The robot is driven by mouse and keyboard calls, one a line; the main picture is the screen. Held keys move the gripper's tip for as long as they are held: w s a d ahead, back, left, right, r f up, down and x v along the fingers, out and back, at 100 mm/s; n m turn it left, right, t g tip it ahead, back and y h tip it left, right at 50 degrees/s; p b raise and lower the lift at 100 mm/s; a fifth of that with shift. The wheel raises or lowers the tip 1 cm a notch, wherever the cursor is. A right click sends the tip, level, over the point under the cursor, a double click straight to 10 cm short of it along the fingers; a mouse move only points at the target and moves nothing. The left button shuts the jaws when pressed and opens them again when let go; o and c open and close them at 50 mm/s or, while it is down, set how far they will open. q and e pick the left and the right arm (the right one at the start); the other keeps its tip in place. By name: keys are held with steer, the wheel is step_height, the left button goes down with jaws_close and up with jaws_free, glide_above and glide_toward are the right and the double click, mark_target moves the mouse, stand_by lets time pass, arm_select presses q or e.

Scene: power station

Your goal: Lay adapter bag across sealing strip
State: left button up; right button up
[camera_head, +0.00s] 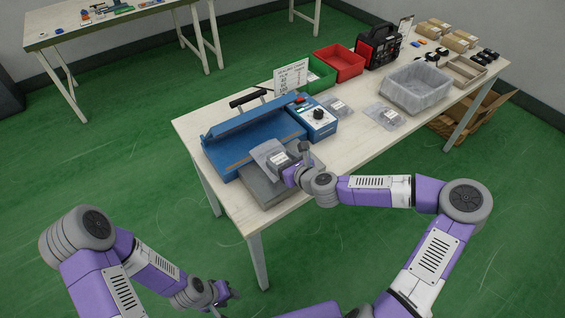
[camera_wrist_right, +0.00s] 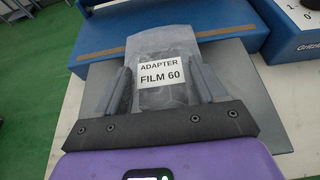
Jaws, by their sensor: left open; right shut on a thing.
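The adapter bag (camera_head: 268,153) is a clear grey bag with a white label; in the right wrist view (camera_wrist_right: 162,72) the label reads "ADAPTER FILM 60". My right gripper (camera_head: 289,169) is shut on the bag. The bag's far end reaches the front edge of the blue sealer (camera_head: 252,137), over or near the brown sealing strip (camera_head: 238,164); I cannot tell whether it touches the strip. The sealer's blue arm is raised. A grey platform (camera_head: 264,190) lies under the bag and gripper. My left gripper (camera_head: 222,294) is open and empty, low beside the table.
The sealer's control box (camera_head: 312,118) stands right of the bag. Two more bags (camera_head: 384,115) lie further right, near a grey bin (camera_head: 416,88). Green (camera_head: 319,76) and red (camera_head: 338,62) bins and a sign (camera_head: 291,77) stand behind. The table's front left corner is clear.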

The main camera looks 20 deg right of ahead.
steer(key=o, duration=0.6)
steer(key=shift+f, duration=0.1)
steer(key=o, duration=0.5)
steer(key=shift+r, duration=0.25)
steer(key=p+v, duration=0.3)
steer(key=v, duration=0.9)
steer(key=shift+p, duration=0.4)
